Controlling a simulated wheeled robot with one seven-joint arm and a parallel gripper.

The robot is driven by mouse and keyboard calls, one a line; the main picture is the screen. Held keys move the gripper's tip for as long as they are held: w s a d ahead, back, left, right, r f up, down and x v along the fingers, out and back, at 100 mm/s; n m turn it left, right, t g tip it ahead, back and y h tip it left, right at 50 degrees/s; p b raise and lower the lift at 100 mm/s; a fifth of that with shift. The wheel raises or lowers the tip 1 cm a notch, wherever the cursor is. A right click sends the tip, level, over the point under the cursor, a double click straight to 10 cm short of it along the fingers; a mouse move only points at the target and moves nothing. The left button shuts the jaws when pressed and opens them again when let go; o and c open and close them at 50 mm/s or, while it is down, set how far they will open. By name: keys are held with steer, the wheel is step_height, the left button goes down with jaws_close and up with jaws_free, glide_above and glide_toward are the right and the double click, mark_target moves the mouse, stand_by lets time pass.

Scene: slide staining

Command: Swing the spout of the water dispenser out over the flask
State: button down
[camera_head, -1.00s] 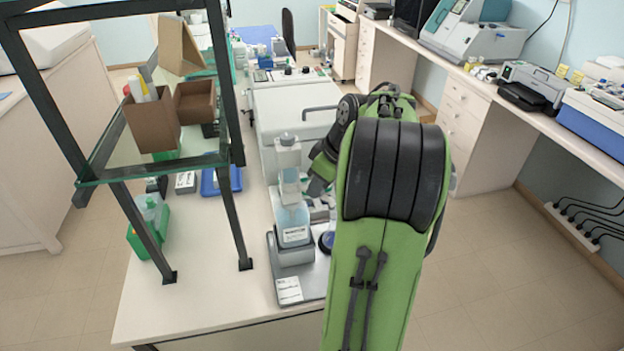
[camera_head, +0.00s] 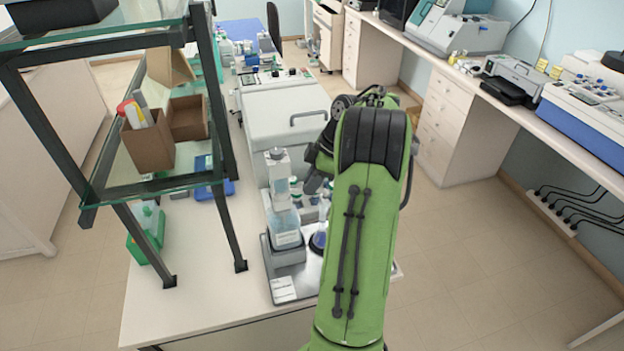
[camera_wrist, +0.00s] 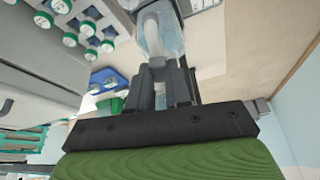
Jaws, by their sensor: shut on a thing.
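The water dispenser (camera_head: 284,218) stands upright on a grey base near the front of the white bench in the head view. The flask (camera_head: 319,241), with blue at its bottom, stands just right of it, partly hidden by my green arm. In the wrist view a clear, bluish vessel with a white tube (camera_wrist: 160,32) lies just beyond my gripper (camera_wrist: 172,72). My gripper's fingers are close together, shut on the spout, which they mostly hide. The head view hides my gripper behind the arm, so the spout's direction relative to the flask cannot be told.
A dark-framed glass shelf (camera_head: 150,185) with brown boxes (camera_head: 150,141) stands left of the dispenser. A large grey-white machine (camera_head: 285,115) is behind it. Several green-capped bottles (camera_wrist: 80,28) show in the wrist view. Floor is clear to the right.

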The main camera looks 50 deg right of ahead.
stand_by(0.3)
steer(key=c, duration=1)
jaws_free()
steer(key=shift+c, duration=0.2)
steer(key=p+v, duration=0.5)
steer(key=v, duration=1)
steer(key=shift+d+r+p, duration=0.15)
steer(key=shift+r+p, duration=0.2)
steer(key=shift+p, duration=0.05)
steer(key=shift+s, duration=0.15)
